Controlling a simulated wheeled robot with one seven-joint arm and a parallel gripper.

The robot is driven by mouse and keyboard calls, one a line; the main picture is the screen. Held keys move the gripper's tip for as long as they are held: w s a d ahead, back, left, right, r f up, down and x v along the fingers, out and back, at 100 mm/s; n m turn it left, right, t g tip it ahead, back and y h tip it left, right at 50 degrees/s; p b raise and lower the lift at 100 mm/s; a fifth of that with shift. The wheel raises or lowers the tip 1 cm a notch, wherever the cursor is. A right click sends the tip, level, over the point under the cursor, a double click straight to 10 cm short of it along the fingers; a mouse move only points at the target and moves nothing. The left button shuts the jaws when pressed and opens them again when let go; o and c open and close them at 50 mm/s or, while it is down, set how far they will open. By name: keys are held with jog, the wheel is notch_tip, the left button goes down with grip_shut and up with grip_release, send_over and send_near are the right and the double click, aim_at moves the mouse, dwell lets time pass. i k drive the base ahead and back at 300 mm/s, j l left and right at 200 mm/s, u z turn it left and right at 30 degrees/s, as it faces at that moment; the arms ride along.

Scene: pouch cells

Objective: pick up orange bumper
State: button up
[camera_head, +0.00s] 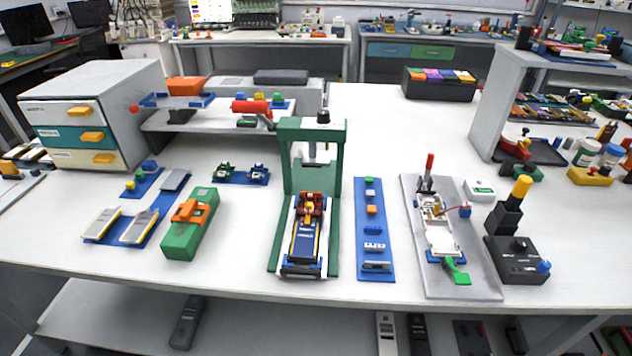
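Several orange pieces show, and I cannot tell for sure which one is the bumper. A small orange block (371,210) sits on a long blue strip (374,250) right of the green press frame. An orange clamp-like piece (189,210) lies on top of a green block (186,237) at the left. A larger orange block (186,86) rests at the back left, on or above a blue holder. My gripper is not in view.
A green press frame (334,190) stands mid-table over a blue-and-white model car (306,238). A grey plate (477,280) with a white device and a black control box (517,262) are at right. A drawer cabinet (72,145) stands at left. White tabletop is bare between these.

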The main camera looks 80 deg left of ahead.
aim_at(192, 204)
jog(key=u, duration=3.1)
jog(key=i, duration=0.5)
